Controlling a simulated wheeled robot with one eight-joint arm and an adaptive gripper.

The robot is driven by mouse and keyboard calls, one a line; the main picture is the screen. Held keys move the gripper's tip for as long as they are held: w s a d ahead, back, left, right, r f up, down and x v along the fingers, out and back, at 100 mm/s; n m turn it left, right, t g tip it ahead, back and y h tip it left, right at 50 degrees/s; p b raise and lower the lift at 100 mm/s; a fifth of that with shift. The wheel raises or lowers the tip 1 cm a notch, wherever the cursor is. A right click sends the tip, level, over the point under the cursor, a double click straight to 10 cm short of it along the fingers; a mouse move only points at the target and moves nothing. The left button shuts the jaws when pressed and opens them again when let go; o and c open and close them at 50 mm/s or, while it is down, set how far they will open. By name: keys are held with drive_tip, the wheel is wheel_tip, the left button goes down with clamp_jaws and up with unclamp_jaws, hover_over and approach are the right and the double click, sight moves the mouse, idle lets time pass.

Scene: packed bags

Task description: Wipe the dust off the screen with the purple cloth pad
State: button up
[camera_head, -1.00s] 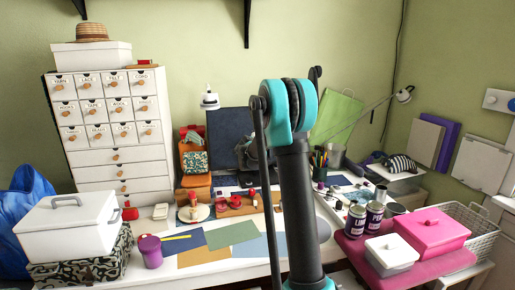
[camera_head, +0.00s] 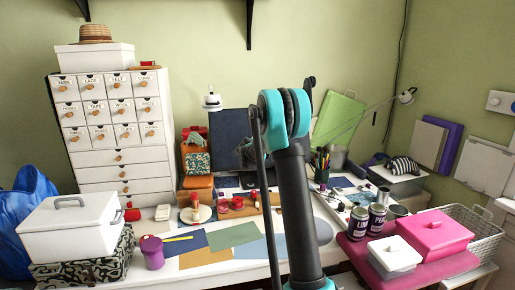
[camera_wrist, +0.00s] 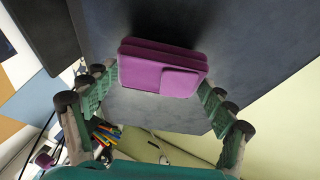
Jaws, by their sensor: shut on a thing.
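The purple cloth pad (camera_wrist: 165,72) is held between the two green fingers of my gripper (camera_wrist: 160,85) in the wrist view. The broad dark grey-blue screen (camera_wrist: 240,50) fills the space behind the pad. I cannot tell whether the pad touches it. The screen's surface looks faintly mottled; I cannot make out separate dust patches. In the head view the dark screen (camera_head: 229,137) stands upright at the back of the desk, partly behind my arm. The pad and the fingertips cannot be made out there.
A white drawer cabinet (camera_head: 118,125) stands left of the screen. An orange case (camera_head: 197,160), a pen cup (camera_head: 321,172) and a desk lamp (camera_head: 407,96) are close by. Flat coloured sheets (camera_head: 232,235) cover the desk front. A pink box (camera_head: 435,233) sits at right.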

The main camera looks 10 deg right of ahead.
drive_tip(key=shift+w+f, duration=0.2)
drive_tip(key=shift+w, duration=0.3)
drive_tip(key=shift+w+f, duration=0.15)
drive_tip(key=shift+w, duration=0.3)
idle(0.4)
drive_tip(key=shift+d, duration=0.1)
drive_tip(key=shift+s+d, duration=0.1)
drive_tip(key=shift+d, duration=1.6)
drive_tip(key=d, duration=0.7)
drive_tip(key=shift+d, duration=0.2)
drive_tip(key=shift+a, duration=5.6)
